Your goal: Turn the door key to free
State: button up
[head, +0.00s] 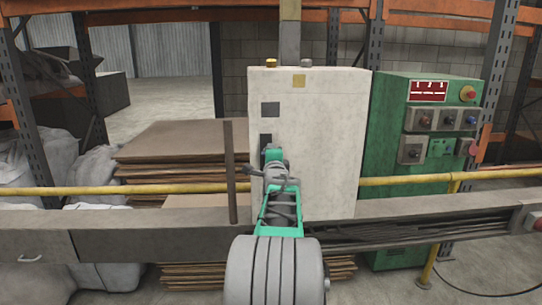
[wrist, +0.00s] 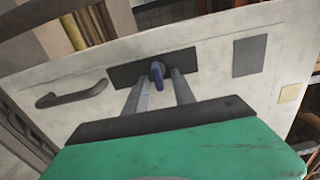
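A blue key (wrist: 157,75) sticks out of a dark lock plate (wrist: 125,72) on the white cabinet door (wrist: 205,90) in the wrist view. My gripper (wrist: 160,80) is open, with one grey finger on each side of the key and a visible gap to each. A dark handle (wrist: 72,94) is on the door to the left of the plate. In the head view my gripper (head: 271,152) is in front of the white cabinet (head: 325,150). My arm hides the key there.
A green control cabinet (head: 387,150) with knobs stands right of the white one. A yellow rail (head: 400,181) and a grey beam (head: 400,208) run across in front. Stacked brown sheets (head: 170,150) lie to the left, and a thin brown post (head: 230,175) stands beside my arm.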

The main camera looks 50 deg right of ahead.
jog(key=v, duration=0.8)
